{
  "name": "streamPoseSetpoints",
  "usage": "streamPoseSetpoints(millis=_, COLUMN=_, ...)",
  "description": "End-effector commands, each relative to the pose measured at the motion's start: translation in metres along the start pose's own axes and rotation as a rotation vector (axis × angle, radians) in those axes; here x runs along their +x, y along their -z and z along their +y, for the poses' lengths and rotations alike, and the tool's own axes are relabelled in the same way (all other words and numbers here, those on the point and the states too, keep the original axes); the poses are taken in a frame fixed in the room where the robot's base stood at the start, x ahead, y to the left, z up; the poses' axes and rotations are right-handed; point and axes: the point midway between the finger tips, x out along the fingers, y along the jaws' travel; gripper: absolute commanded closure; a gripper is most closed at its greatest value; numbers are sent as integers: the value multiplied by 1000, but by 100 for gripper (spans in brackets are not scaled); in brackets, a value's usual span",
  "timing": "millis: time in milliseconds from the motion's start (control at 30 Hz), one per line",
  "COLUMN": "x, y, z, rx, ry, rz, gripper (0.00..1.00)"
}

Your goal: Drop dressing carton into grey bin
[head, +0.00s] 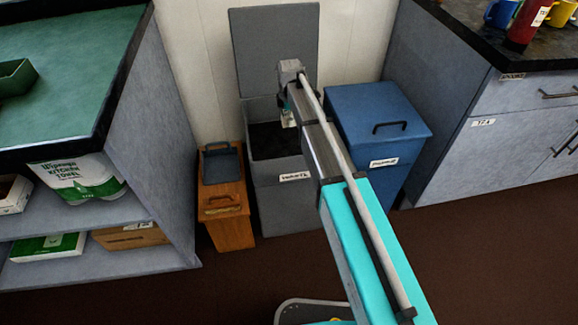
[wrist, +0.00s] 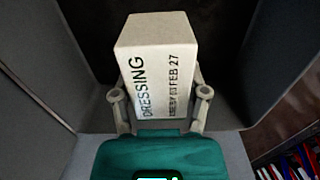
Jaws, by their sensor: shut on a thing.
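The grey bin (head: 283,205) stands against the wall with its lid (head: 276,50) raised and its dark inside showing. My gripper (wrist: 160,93) is shut on the dressing carton (wrist: 158,65), a white box lettered "DRESSING", with one finger on each side. In the head view the carton (head: 288,118) is mostly hidden behind my arm and appears over the bin's opening. In the wrist view grey panels flank the carton, with a dark space behind it. Its exact height against the rim is hard to tell.
A closed blue bin (head: 378,140) stands right of the grey bin, and a smaller orange-brown bin (head: 227,205) stands left. A green-topped shelf unit (head: 150,160) is at left, a grey cabinet (head: 500,125) at right.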

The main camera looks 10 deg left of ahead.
Motion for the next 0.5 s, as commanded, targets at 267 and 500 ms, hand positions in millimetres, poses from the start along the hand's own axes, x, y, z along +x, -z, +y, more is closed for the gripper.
streamPoseSetpoints(millis=267, x=12, y=0, z=0, rx=0, ry=0, rz=0, gripper=81)
streamPoseSetpoints(millis=500, x=12, y=0, z=0, rx=0, ry=0, rz=0, gripper=81)
